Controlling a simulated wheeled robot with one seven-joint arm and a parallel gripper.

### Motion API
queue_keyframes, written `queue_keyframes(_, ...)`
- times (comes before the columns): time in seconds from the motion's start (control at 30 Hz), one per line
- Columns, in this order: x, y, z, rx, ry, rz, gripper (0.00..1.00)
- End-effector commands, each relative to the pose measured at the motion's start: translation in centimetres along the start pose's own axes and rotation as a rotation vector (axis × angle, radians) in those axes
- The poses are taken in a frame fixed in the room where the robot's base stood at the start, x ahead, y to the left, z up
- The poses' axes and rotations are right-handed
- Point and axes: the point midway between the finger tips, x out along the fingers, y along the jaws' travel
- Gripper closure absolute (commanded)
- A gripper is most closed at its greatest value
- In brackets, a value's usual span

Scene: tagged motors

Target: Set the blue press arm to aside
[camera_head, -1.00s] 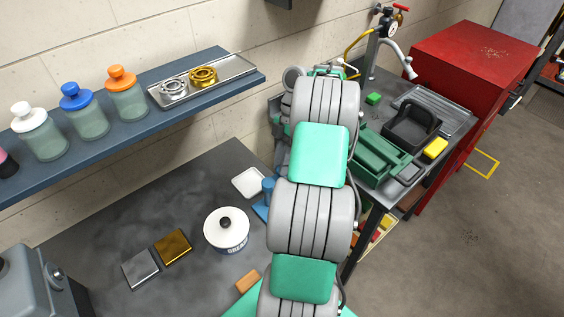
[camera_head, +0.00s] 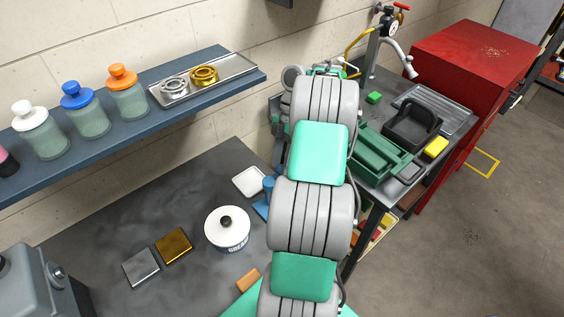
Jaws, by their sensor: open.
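A small blue part (camera_head: 262,208), which may be the blue press arm, shows on the dark bench just left of my arm. It is mostly hidden behind my arm's grey and green links, so its full shape and pose cannot be told. My gripper is not visible; my own arm covers the area where it may be. Whether it touches the blue part cannot be seen.
On the dark bench (camera_head: 110,215) are a white lidded grease pot (camera_head: 228,235), a white dish (camera_head: 249,182), silver (camera_head: 141,267) and gold (camera_head: 173,245) blocks and an orange block (camera_head: 248,280). Jars stand on the blue shelf (camera_head: 150,140). Green bins (camera_head: 375,155) stand right of my arm.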

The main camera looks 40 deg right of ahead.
Motion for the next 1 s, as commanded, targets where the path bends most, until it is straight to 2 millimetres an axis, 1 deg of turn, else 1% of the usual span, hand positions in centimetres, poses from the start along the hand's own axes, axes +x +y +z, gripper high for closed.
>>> queue_keyframes(0.17,-0.5,-0.1,-0.2,0.000,-0.001,0.001,0.54)
queue_keyframes(0.27,-2.0,-0.6,-0.8,-0.001,-0.001,0.001,0.54)
queue_keyframes(0.33,-3.6,-1.2,-1.5,-0.001,-0.001,0.001,0.54)
queue_keyframes(0.37,-3.5,-1.6,-1.6,-0.001,-0.001,0.001,0.54)
queue_keyframes(0.5,-4.8,-4.8,-3.3,0.000,-0.001,0.004,0.54)
queue_keyframes(0.63,-6.0,-7.2,-4.6,-0.001,-0.001,0.001,0.54)
queue_keyframes(0.73,-5.6,-9.8,-5.6,0.001,-0.002,0.003,0.54)
queue_keyframes(0.8,-5.7,-11.6,-6.4,0.001,-0.002,0.004,0.54)
queue_keyframes(0.9,-5.7,-13.9,-7.3,0.000,-0.001,0.002,0.54)
queue_keyframes(1.0,-5.8,-15.4,-7.9,0.001,-0.001,0.001,0.54)
